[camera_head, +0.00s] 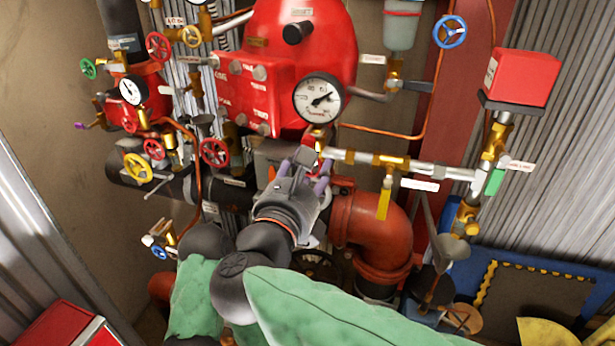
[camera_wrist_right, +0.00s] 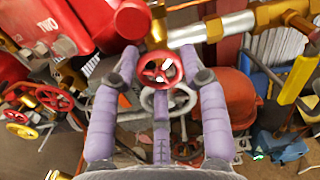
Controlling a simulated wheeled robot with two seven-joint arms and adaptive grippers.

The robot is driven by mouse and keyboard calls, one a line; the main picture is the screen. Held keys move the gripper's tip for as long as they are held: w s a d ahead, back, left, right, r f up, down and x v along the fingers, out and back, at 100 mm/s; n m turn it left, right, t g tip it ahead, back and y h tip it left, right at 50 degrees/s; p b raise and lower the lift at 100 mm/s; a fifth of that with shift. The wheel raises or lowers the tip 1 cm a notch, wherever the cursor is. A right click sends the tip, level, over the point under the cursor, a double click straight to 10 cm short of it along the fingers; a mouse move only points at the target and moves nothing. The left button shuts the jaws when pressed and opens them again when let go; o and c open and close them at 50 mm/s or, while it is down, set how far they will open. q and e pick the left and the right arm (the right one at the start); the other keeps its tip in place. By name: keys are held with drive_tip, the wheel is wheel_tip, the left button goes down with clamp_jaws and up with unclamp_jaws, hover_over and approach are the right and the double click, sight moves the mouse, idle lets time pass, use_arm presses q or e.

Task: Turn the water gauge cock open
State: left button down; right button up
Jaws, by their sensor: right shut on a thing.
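A small red handwheel (camera_wrist_right: 161,69) sits below a brass fitting in the right wrist view, between my purple fingers. I take it for the water gauge cock, but no label on it is readable. My right gripper (camera_wrist_right: 160,62) is shut on this wheel, with one finger at each side. In the head view my right gripper (camera_head: 303,172) is at the left end of the silver pipe, below the white gauge, and hides most of the wheel. The wheel's angle cannot be told. My left gripper is not in view.
The white dial gauge (camera_head: 318,99) and red valve body (camera_head: 300,50) are close above. A brass and silver pipe (camera_head: 355,157) with a yellow lever (camera_head: 384,200) runs right. A thick orange elbow (camera_head: 385,235) is below right. Other handwheels, including a red one (camera_head: 214,152), are left.

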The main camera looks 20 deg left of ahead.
drive_tip(key=f+n, duration=0.1)
drive_tip(key=n, duration=0.2)
drive_tip(key=shift+f, duration=0.2)
drive_tip(key=n, duration=0.2)
drive_tip(key=shift+r+n, duration=0.1)
drive_tip(key=shift+n, duration=0.3)
drive_tip(key=n+p, duration=0.1)
drive_tip(key=n, duration=0.2)
drive_tip(key=shift+r, duration=0.15)
drive_tip(key=shift+n+p, duration=0.8)
drive_tip(key=shift+n, duration=1.2)
